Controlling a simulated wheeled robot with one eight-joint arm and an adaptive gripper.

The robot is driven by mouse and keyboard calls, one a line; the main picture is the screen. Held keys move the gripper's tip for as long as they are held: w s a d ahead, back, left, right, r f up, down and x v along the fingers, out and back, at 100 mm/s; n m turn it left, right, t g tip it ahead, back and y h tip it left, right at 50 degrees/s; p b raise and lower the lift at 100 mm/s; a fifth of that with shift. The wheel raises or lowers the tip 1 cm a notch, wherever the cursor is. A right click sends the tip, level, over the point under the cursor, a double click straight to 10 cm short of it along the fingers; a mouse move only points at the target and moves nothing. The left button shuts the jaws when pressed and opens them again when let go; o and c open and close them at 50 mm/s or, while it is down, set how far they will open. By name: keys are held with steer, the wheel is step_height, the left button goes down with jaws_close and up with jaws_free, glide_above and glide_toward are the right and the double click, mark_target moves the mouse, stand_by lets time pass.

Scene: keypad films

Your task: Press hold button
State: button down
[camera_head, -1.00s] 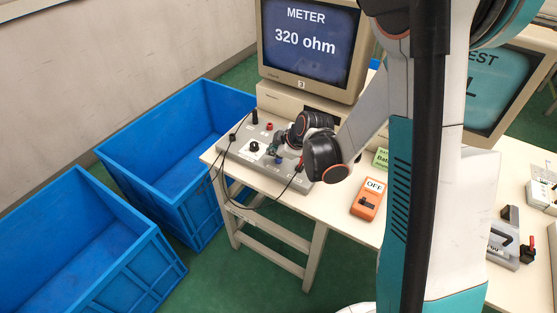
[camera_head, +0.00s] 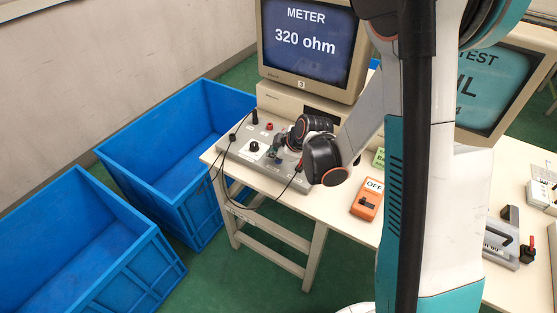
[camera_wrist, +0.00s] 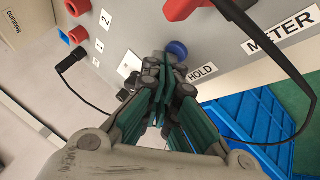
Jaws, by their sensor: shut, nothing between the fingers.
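The blue hold button (camera_wrist: 177,49) sits on the grey meter panel beside a white HOLD label (camera_wrist: 201,73) in the wrist view. My gripper (camera_wrist: 170,66) is shut and empty, its fingertips right by the button. I cannot tell whether they touch it. The grey meter box (camera_head: 233,150) stands at the table's left end in the head view, with my gripper (camera_head: 275,153) low over it. The monitor (camera_head: 306,42) behind it reads "METER 320 ohm".
A red plug (camera_wrist: 185,8) with a black cable lies close to the button, near the METER label (camera_wrist: 280,35). An orange device (camera_head: 367,200) marked OFF is on the table to the right. Blue crates (camera_head: 150,165) stand on the floor at left.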

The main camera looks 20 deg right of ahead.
mark_target(276, 161)
stand_by(0.6)
steer(key=shift+r+p, duration=0.5)
steer(key=shift+r, duration=0.15)
steer(key=shift+r, duration=0.1)
steer(key=shift+r+p, duration=1.7)
steer(key=shift+r, duration=0.75)
